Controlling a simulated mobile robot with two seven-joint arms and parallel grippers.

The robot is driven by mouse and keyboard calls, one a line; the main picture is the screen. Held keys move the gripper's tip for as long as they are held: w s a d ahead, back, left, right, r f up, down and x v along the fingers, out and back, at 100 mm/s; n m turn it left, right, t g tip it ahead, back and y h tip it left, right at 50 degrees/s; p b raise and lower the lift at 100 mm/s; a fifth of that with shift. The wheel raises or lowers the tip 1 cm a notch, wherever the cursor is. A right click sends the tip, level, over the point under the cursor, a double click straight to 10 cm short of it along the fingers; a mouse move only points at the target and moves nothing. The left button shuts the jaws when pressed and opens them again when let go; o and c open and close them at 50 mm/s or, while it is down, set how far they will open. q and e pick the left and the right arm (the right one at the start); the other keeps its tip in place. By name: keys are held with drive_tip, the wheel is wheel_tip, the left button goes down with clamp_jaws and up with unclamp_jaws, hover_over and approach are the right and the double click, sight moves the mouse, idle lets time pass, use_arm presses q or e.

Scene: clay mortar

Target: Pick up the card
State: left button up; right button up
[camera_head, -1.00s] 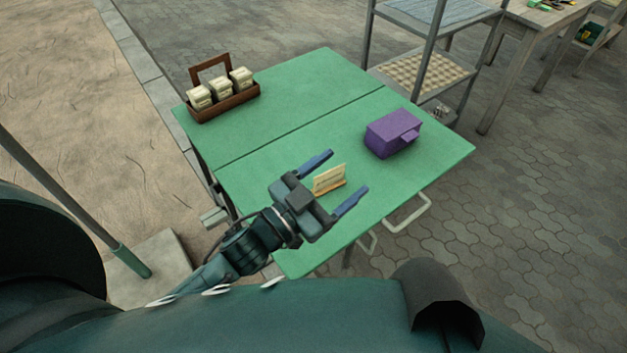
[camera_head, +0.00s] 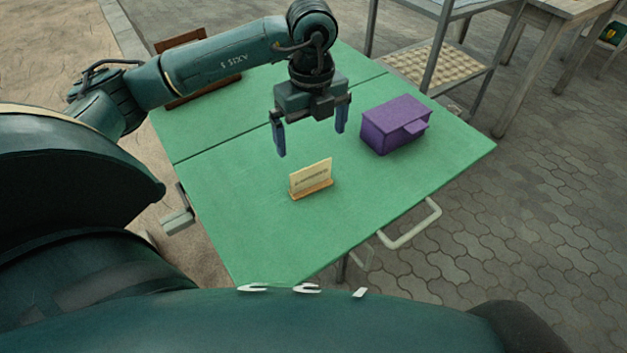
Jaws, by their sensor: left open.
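The card (camera_head: 311,176) is a small cream rectangle with a line of faint marks. It stands upright in a narrow wooden holder (camera_head: 312,190) on the green table (camera_head: 235,220). My left gripper (camera_head: 310,143) points down above the table, its two blue fingers spread wide and empty. It is just behind and above the card in the picture, apart from it. The card is in full view. My right gripper is not in view.
A purple box (camera_head: 388,128) with a protruding front piece stands right of my left gripper. A brown wooden carrier (camera_head: 181,41) at the back left is mostly hidden by my left arm. A shelf rack (camera_head: 432,70) stands behind the table.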

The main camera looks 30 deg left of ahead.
sight(311, 166)
use_arm(q)
wheel_tip(311, 166, down, 6)
drive_tip(key=shift+f+b, duration=0.15)
drive_tip(key=shift+b, duration=0.15)
drive_tip(key=f, duration=0.5)
drive_tip(key=shift+s+f+b, duration=0.15)
drive_tip(key=shift+s+b, duration=0.1)
drive_tip(key=shift+b, duration=0.05)
drive_tip(key=shift+c, duration=0.6)
drive_tip(key=c, duration=0.7)
